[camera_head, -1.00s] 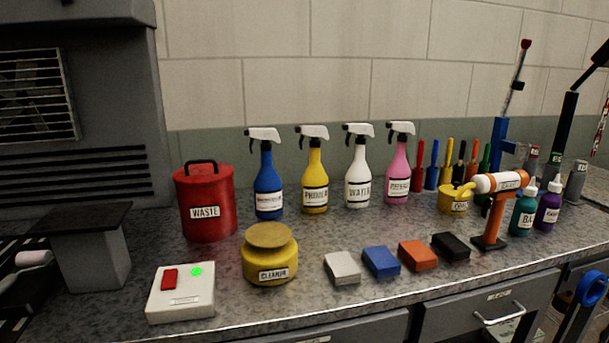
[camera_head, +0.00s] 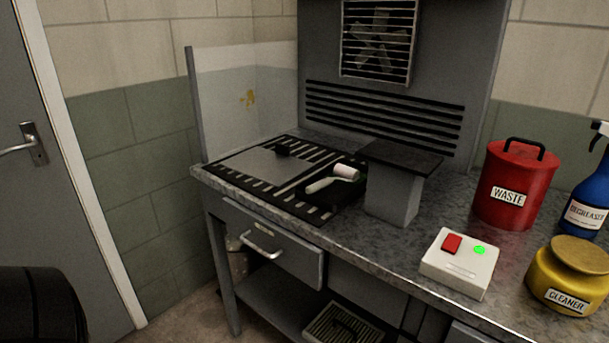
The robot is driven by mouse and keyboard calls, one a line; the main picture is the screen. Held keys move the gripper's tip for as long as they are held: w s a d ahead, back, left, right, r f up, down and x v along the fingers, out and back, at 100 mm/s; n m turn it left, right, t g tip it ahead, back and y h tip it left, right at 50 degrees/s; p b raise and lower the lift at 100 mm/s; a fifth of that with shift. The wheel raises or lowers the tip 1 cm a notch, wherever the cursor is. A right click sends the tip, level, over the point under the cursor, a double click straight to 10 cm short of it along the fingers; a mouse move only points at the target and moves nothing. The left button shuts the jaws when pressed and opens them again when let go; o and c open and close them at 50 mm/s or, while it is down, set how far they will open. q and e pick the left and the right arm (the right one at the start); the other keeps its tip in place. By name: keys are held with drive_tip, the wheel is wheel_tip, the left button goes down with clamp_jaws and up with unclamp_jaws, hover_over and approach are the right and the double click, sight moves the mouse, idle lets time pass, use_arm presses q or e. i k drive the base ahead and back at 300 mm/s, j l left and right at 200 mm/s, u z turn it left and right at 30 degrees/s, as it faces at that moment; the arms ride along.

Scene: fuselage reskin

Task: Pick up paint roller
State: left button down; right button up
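Neither of my grippers shows in the head view.
The slotted grate (camera_head: 230,192) carries a flat grey panel (camera_head: 262,163). The grey stand (camera_head: 393,197), a white switch box (camera_head: 460,262), a red waste can (camera_head: 516,185), a yellow cleaner pot (camera_head: 570,275) and a blue spray bottle (camera_head: 587,200) stand to the right. A drawer handle (camera_head: 262,247) sticks out below the bench edge.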

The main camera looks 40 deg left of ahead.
sight(348, 173)
drive_tip(key=u, duration=1.1)
